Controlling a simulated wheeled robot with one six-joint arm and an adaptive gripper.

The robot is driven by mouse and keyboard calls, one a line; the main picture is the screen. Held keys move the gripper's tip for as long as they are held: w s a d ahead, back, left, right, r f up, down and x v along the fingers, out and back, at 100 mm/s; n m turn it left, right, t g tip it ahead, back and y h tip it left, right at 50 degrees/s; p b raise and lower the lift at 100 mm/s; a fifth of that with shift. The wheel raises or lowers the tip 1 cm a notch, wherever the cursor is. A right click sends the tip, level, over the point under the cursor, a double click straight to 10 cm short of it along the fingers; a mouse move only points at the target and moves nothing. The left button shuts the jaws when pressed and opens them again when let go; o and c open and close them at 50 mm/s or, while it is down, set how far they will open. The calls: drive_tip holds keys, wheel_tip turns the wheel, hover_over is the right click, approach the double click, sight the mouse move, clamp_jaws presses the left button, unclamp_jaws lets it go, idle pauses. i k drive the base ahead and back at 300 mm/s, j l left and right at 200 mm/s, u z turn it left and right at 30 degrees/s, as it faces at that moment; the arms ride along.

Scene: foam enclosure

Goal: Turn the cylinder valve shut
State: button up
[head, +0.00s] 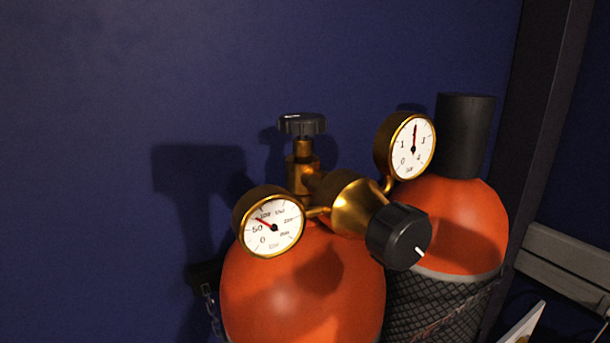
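An orange gas cylinder (297,290) stands upright in the lower middle of the head view. On its top is a brass valve body (302,168) with a dark ribbed handwheel (302,124) above it. Brass regulator parts join the valve. A round gauge (272,225) faces out at the left and a second gauge (411,146) stands higher at the right. A black regulator knob (398,237) with a white mark points toward the lower right. Nothing touches the handwheel. My gripper is not in view.
A second orange cylinder (468,225) with a black cap (466,135) and mesh sleeve stands behind at the right. A chain (211,310) hangs at lower left. A dark upright post (540,130) is at right. Space left of the valve is free before the blue wall (120,80).

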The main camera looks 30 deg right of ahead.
sight(301, 125)
drive_tip(key=k+j+u, duration=0.1)
drive_tip(key=u, duration=0.35)
drive_tip(key=k+j+u, duration=0.1)
drive_tip(key=u, duration=0.35)
drive_tip(key=k+j+u, duration=0.15)
drive_tip(key=u, duration=0.25)
